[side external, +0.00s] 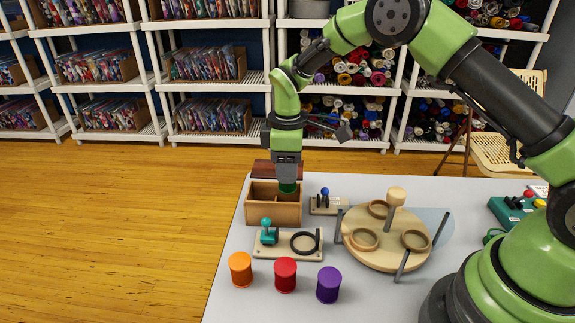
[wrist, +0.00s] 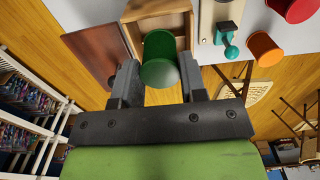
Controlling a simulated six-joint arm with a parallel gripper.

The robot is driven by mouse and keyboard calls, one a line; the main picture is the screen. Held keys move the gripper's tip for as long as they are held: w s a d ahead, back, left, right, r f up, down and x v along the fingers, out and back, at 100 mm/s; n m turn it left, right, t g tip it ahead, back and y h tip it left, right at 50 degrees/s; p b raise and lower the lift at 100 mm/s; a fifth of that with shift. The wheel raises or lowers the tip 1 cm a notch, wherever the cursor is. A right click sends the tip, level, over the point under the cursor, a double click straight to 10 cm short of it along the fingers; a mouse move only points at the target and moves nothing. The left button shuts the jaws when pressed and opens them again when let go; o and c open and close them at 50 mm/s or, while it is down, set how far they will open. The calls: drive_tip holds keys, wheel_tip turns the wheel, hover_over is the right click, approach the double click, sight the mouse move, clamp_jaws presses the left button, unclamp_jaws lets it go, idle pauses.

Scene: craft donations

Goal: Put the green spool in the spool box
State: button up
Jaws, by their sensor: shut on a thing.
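The green spool (side external: 287,188) is between the fingers of my gripper (side external: 287,178). It also shows in the wrist view (wrist: 159,47), held between the two dark fingers (wrist: 157,82). The spool box (side external: 273,213) is an open wooden box at the table's far left, with a dark reddish lid (side external: 277,169) behind it. In the side view, the spool is at the box's opening, toward the right part. The wrist view shows the box (wrist: 160,8) around the spool's far end. I cannot tell whether the spool touches the box floor.
Orange (side external: 241,269), red (side external: 285,275) and purple (side external: 328,285) spools stand at the front. A board (side external: 285,255) with a teal lever and dark ring lies before the box. A blue-knobbed plate (side external: 325,206) and a round wooden stand (side external: 385,262) are to the right.

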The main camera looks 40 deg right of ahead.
drive_tip(key=shift+f, duration=0.1)
drive_tip(key=shift+f, duration=1.9)
drive_tip(key=shift+f, duration=0.15)
drive_tip(key=o, duration=0.8)
drive_tip(key=shift+r, duration=3.8)
